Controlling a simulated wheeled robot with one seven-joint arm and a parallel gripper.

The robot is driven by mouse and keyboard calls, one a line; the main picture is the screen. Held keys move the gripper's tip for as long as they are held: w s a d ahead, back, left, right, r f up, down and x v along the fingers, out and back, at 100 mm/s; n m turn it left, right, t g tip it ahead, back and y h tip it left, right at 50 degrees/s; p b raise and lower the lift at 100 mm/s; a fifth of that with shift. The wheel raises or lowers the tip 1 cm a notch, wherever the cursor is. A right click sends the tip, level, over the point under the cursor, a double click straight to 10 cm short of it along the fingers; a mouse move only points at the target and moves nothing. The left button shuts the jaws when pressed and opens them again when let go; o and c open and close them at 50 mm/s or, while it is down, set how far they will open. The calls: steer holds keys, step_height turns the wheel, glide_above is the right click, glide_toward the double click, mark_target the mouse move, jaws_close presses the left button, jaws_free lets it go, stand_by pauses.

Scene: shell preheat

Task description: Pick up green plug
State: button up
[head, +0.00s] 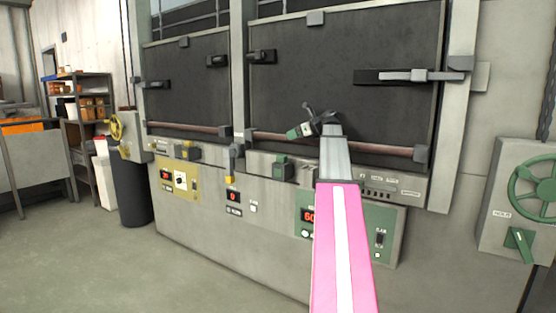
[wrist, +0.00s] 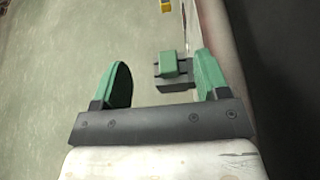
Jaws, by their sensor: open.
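The green plug (head: 283,168) sits on the front of the grey furnace, above and left of the green control panel. In the wrist view the green plug (wrist: 172,64) is a small green block with a dark grey body. My gripper (head: 301,131) is in front of the dark furnace door, above the plug in the head view. In the wrist view my gripper (wrist: 162,62) is open, with two green fingers. The plug appears between the fingers, nearer the right one. Nothing is held. The depth between fingers and plug is unclear.
The green panel (head: 385,230) is partly behind my arm. A reddish rail (head: 285,140) crosses the door bottoms. The floor (head: 110,265) at left is clear.

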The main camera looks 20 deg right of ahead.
glide_toward(283, 155)
steer(key=x, duration=0.3)
steer(key=shift+x, duration=3.95)
steer(key=shift+r, duration=0.1)
steer(key=c, duration=1)
